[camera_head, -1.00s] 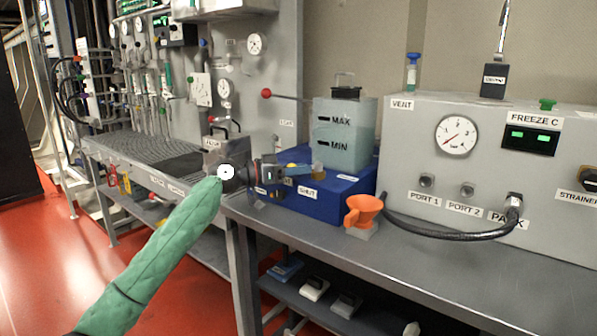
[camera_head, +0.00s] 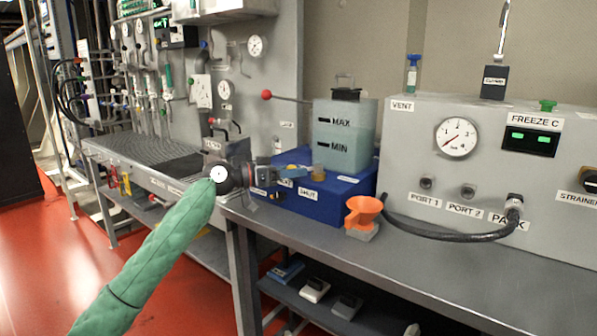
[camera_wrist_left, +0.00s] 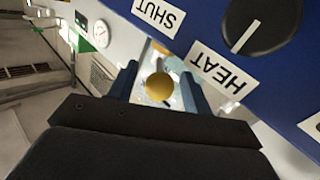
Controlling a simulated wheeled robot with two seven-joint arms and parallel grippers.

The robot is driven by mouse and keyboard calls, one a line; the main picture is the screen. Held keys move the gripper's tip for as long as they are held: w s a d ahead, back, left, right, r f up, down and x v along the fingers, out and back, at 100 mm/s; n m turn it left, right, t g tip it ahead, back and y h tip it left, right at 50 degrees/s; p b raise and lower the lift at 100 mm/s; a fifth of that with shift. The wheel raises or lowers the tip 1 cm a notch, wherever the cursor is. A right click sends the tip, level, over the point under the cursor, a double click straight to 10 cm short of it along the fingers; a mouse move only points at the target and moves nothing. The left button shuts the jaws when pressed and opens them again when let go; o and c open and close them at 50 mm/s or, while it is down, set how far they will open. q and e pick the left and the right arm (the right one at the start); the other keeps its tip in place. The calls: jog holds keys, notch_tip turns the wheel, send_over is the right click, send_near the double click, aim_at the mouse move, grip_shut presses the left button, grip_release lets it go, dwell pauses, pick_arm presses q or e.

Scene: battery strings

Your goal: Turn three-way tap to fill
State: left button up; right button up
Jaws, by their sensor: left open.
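A blue box (camera_head: 335,198) on the bench carries a white SHUT label (camera_head: 308,195) and a small brass-coloured cylinder (camera_head: 318,173) on top. My left gripper (camera_head: 293,171) is at its left end, close above the labels. In the left wrist view my left gripper (camera_wrist_left: 159,72) is open. A round golden knob (camera_wrist_left: 159,87) shows between its blue fingers; I cannot tell whether they touch it. A black knob with a white line (camera_wrist_left: 262,22) sits on the blue face beside the HEAT label (camera_wrist_left: 222,74) and the SHUT label (camera_wrist_left: 158,14). My right gripper is out of view.
A grey panel with a gauge (camera_head: 457,138) and a black hose (camera_head: 450,236) fills the right. The bench front (camera_head: 440,270) is clear.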

pick_arm(q)
jog(key=v, duration=0.6)
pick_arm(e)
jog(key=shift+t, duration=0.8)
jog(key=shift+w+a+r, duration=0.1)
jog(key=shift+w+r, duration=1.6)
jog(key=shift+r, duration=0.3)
pick_arm(q)
jog(key=shift+s, duration=0.1)
